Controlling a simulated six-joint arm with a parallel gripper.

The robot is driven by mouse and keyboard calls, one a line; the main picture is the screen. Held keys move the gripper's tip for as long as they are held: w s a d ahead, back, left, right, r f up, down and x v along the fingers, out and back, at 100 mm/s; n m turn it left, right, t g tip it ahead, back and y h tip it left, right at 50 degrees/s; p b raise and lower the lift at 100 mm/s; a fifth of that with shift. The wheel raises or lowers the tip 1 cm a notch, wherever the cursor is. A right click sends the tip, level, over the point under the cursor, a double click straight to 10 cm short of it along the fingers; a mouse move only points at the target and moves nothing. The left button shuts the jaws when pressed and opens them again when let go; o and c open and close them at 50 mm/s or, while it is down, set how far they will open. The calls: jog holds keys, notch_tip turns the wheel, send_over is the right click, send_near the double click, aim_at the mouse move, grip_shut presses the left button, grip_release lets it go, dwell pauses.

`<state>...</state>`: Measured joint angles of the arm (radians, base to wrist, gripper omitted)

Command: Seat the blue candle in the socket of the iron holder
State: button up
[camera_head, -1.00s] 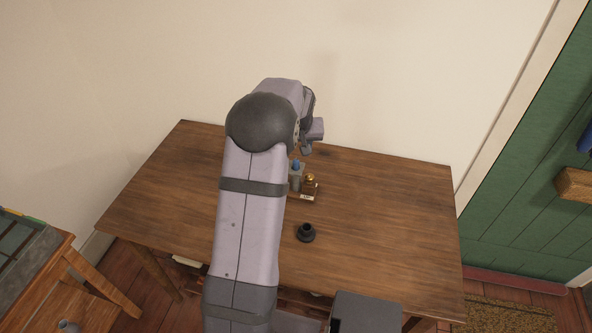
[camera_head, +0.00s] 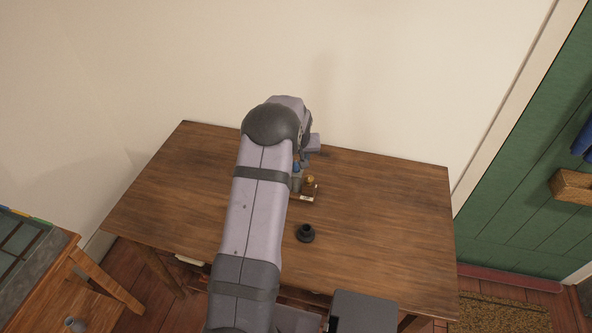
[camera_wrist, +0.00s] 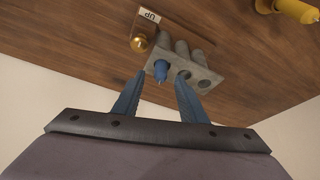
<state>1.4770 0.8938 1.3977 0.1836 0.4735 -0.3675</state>
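The blue candle (camera_head: 297,168) stands in a grey rack (camera_wrist: 187,63). In the wrist view the candle (camera_wrist: 161,69) shows beyond my gripper (camera_wrist: 159,78), lined up with the gap between its two blue fingers. The fingers are open, and I see no contact with the candle. In the head view my arm hides the fingers and part of the rack. The iron holder (camera_head: 305,233), small, round and dark with a socket on top, stands on the table nearer the front. It is not seen in the wrist view.
A yellow candle-like object (camera_wrist: 297,9) lies at the wrist view's upper right. The wooden table (camera_head: 390,210) is clear on the right. A wall rises behind it.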

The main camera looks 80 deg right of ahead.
jog(key=shift+f, duration=0.1)
grip_shut()
notch_tip(320, 180, up, 10)
jog(key=b, duration=0.3)
jog(key=shift+b, duration=0.35)
